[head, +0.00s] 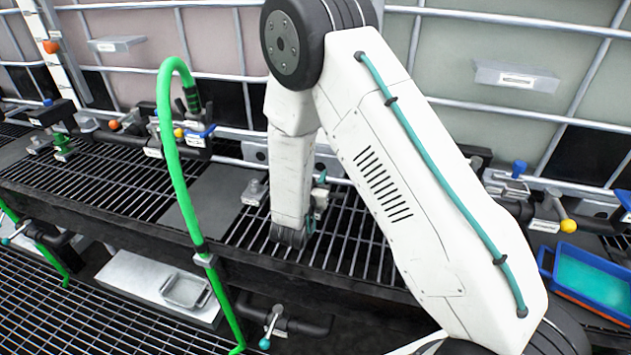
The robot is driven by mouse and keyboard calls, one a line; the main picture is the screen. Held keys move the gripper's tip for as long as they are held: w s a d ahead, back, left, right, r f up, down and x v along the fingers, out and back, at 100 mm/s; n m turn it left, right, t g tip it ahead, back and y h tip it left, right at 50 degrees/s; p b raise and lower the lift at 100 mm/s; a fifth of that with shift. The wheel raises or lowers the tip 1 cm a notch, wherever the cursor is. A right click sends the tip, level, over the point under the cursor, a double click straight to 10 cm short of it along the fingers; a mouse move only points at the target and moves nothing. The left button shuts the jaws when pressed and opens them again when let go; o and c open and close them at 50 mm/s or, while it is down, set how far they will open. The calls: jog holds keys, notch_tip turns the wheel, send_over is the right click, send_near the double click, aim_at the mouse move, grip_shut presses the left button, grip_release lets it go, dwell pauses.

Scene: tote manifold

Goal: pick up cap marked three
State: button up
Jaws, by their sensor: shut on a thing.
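My arm's lower white link (292,170) reaches down to the grating in the middle of the head view and ends in a dark wrist joint (288,236). My gripper's fingers are hidden behind this link. A small grey and teal part (321,192) shows just right of the link; I cannot tell whether it belongs to my gripper or to a fitting behind it. I cannot make out a cap marked three, and no number is readable on any fitting.
A green hose (171,150) arches up left of my arm. Pale totes (500,50) in metal cages stand behind a grated shelf (120,185). A blue tray (590,275) sits at right. A metal tray (185,291) and a valve pipe (285,322) lie below the shelf.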

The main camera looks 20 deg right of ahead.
notch_tip(320, 180, up, 27)
jog(key=shift+a, duration=0.1)
dwell(1.2)
